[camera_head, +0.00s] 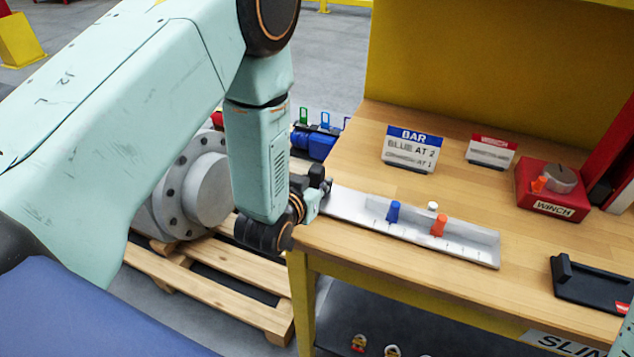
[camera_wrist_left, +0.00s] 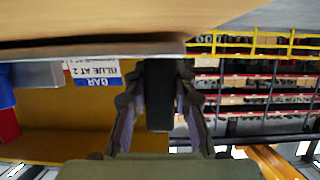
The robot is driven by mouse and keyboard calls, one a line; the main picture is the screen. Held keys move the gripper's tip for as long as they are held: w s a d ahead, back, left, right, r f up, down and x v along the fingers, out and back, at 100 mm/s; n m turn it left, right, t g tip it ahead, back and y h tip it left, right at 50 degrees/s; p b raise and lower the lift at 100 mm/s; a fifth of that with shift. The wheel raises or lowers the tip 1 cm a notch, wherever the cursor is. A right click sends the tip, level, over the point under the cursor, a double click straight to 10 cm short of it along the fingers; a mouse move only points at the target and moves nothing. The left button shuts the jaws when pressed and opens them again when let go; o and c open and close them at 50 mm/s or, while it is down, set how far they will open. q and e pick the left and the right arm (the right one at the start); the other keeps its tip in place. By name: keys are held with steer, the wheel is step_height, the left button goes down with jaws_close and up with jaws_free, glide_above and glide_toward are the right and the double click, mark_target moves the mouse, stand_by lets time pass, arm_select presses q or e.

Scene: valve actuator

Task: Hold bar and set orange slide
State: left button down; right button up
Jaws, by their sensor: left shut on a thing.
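A pale grey bar (camera_head: 360,212) with tick marks lies on the wooden bench. A blue slide (camera_head: 393,212) and an orange slide (camera_head: 438,224) stand on it, orange to the right of blue. A small white peg (camera_head: 432,206) stands behind them. My left gripper (camera_head: 318,190) is at the bar's left end, shut on a dark block (camera_wrist_left: 159,95) there, which looks like the bar's end grip. My right gripper is out of view.
A sign (camera_head: 411,147) reading "BAR, BLUE AT 2" stands behind the bar; its lower line is blurred, ending "AT 1". Right of it are another sign (camera_head: 491,150), a red winch box (camera_head: 551,190) and a black tray (camera_head: 590,287). The bench in front of the bar is clear.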

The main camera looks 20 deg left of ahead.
arm_select(q)
steer(key=c, duration=1)
jaws_free()
steer(key=v, duration=1.2)
steer(key=shift+s, duration=0.15)
